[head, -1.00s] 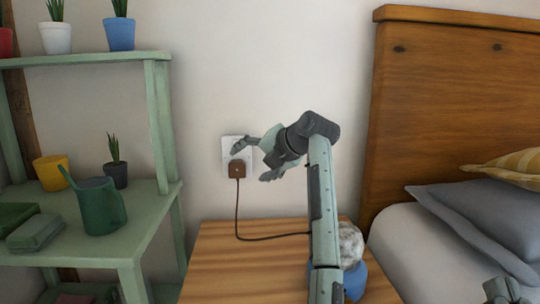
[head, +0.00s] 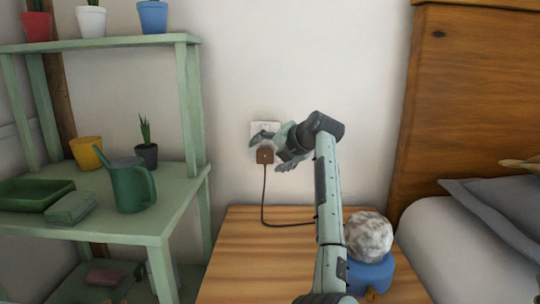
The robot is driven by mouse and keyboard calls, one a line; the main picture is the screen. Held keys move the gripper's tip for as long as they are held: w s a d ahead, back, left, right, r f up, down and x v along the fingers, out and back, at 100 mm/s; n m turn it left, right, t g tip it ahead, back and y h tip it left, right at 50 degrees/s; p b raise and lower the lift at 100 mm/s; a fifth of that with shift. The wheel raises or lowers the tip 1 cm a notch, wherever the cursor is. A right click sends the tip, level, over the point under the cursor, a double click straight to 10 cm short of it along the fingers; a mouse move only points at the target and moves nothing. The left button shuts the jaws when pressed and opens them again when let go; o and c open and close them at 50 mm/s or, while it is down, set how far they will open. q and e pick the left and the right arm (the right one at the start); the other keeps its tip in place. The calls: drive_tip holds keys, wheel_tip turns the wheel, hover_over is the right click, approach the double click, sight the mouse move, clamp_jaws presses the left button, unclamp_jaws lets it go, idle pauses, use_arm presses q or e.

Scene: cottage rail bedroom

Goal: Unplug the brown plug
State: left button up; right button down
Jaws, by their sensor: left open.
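The brown plug (head: 265,156) sits in the white wall socket (head: 262,127), above the wooden bedside top. Its brown cord (head: 263,196) hangs down and runs right along the wood behind my arm. My left gripper (head: 271,153) is open at the plug, reaching in from the right. One finger is above the plug, over the socket's lower part, and the other is low on its right. I cannot tell whether either finger touches it. My right gripper is not in view.
A green shelf (head: 180,190) stands at left with a watering can (head: 131,186) and several pots. A round whitish object (head: 368,236) on a blue base (head: 370,273) is right of my arm. A wooden headboard (head: 465,90) and bed are at right.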

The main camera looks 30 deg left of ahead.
use_arm(q)
drive_tip(key=shift+c, duration=0.6)
drive_tip(key=c, duration=1.1)
drive_tip(key=shift+s+d, duration=0.5)
drive_tip(key=shift+s, duration=0.3)
drive_tip(key=shift+s+d, duration=0.45)
drive_tip(key=shift+s, duration=0.3)
drive_tip(key=shift+s+d, duration=0.5)
drive_tip(key=shift+s, duration=0.3)
drive_tip(key=shift+c, duration=0.2)
